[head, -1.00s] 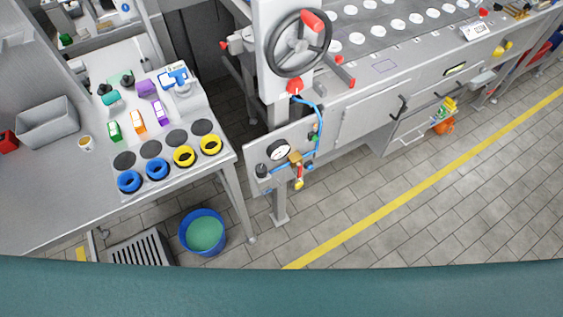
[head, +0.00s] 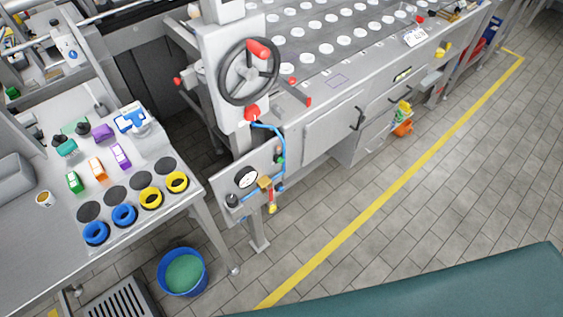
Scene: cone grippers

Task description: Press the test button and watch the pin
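A grey panel (head: 214,190) hangs on the front of the machine. It carries a round white gauge (head: 246,178), a black knob (head: 232,200), a blue hose (head: 283,145), a brass fitting (head: 264,183) and a small green part (head: 279,160). A red and yellow piece (head: 271,207) hangs below the fitting. I cannot tell which of these is the test button, and I cannot make out the pin at this size. Neither of my grippers is in view.
A bench (head: 30,268) on the left holds blue and yellow rings and small coloured items. A blue bucket (head: 182,272) stands on the floor beside a grate (head: 117,305). The machine has a handwheel (head: 248,72). The tiled floor (head: 400,220) at right is open, crossed by a yellow line.

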